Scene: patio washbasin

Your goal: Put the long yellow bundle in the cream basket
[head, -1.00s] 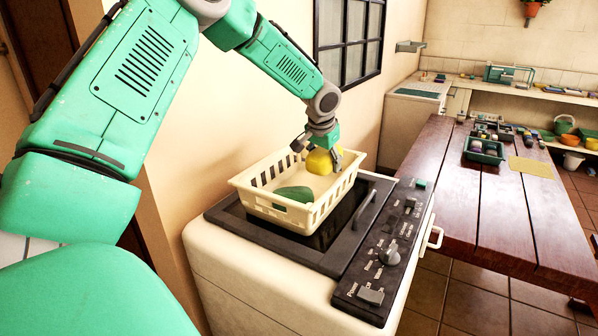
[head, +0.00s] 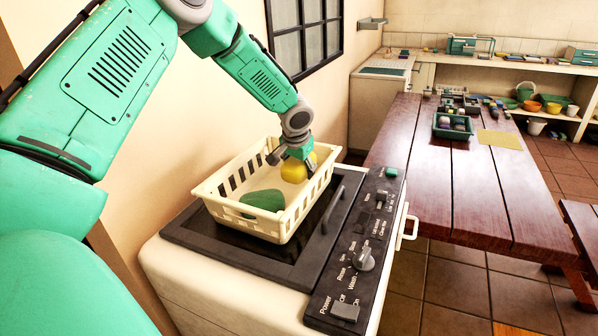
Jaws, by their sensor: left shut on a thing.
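The cream basket (head: 283,222) stands on the dark lid of a white washing machine. A green bundle (head: 264,200) lies inside it, toward the near left. My left gripper (head: 290,160) reaches down into the far right part of the basket. It is shut on the yellow bundle (head: 295,170), which is inside the basket walls. I cannot tell whether the yellow bundle touches the basket floor. The gripper's fingers hide part of the yellow bundle. My right gripper is not in view.
The washing machine (head: 225,289) has a dark control panel with knobs at its right. A wooden table (head: 420,165) with a green tray (head: 440,132) stands to the right. A wall with a window is close behind the basket.

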